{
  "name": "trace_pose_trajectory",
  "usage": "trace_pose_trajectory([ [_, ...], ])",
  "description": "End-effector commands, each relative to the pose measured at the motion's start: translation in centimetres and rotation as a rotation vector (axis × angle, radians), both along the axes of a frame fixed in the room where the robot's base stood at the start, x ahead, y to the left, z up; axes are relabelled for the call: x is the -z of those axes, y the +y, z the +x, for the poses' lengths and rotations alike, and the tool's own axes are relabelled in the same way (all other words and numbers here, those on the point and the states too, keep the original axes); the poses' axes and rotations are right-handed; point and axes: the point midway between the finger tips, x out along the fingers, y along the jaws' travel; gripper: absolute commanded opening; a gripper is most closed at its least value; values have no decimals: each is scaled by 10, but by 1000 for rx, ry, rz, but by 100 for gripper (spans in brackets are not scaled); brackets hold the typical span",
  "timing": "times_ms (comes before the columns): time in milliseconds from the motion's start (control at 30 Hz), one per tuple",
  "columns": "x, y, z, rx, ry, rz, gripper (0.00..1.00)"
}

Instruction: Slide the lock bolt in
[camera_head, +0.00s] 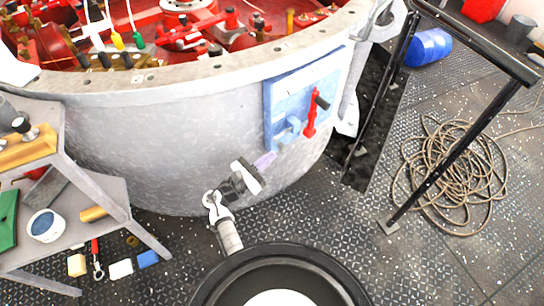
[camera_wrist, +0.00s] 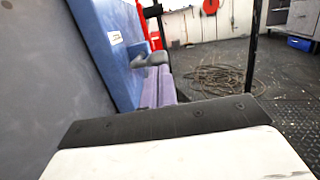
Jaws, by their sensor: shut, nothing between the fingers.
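A blue panel (camera_head: 290,88) is fixed on the curved grey wall of the vessel; it fills the left of the wrist view (camera_wrist: 103,50). A grey-blue rounded piece, seemingly the lock bolt (camera_head: 293,124), sticks out low on the panel; it shows in the wrist view (camera_wrist: 151,59) just past my fingertips. A red lever (camera_head: 311,115) with a black knob (camera_head: 321,101) stands right of it.
A grey shelf unit (camera_head: 120,190) with small items stands at the left. A black railing (camera_head: 455,150), a coiled rope (camera_head: 450,180) and a blue barrel (camera_head: 428,47) are at the right. Deck floor (camera_head: 350,235) between them is clear.

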Motion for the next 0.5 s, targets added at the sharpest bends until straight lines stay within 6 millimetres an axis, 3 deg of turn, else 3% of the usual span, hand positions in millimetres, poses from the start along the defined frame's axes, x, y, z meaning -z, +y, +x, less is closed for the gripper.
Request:
trace_pose_trajectory([
  [200, -2, -12, 12, 0, 1, 1, 0],
  [500, -3, -13, 13, -1, 2, 0, 0],
])
